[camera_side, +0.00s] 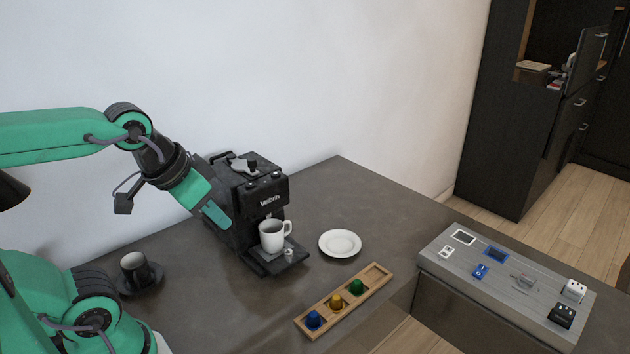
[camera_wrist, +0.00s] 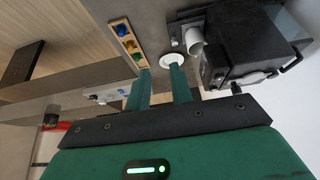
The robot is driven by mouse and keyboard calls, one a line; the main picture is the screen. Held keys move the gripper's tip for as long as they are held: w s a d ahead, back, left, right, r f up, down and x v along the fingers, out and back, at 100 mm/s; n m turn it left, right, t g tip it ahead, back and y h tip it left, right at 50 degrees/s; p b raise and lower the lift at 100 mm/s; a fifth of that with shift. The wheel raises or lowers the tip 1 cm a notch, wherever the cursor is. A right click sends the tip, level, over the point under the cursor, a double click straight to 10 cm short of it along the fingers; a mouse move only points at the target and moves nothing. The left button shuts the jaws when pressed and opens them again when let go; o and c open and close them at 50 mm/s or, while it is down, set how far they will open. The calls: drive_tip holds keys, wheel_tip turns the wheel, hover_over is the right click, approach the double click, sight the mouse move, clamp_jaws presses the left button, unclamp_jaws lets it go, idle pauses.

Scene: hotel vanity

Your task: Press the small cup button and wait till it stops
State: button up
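The black coffee machine (camera_side: 262,192) stands on the dark counter against the wall. Small round controls (camera_side: 264,181) show on its upper front; which one is the small cup button cannot be made out. A white cup (camera_side: 272,236) stands on its drip tray under the outlet. The machine (camera_wrist: 245,48) and cup (camera_wrist: 194,40) also show in the wrist view. My gripper (camera_side: 216,216) is by the machine's left side in the side view. In the wrist view my gripper (camera_wrist: 161,75) has its two green fingers apart with nothing held between them. Contact with the machine cannot be told.
A white saucer (camera_side: 340,243) lies right of the machine. A wooden tray (camera_side: 375,280) with blue, yellow and green capsules lies in front. A dark cup on a saucer (camera_side: 140,271) stands at left. A grey panel with switches (camera_side: 500,262) is at right.

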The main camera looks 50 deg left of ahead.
clamp_jaws()
idle(1.4)
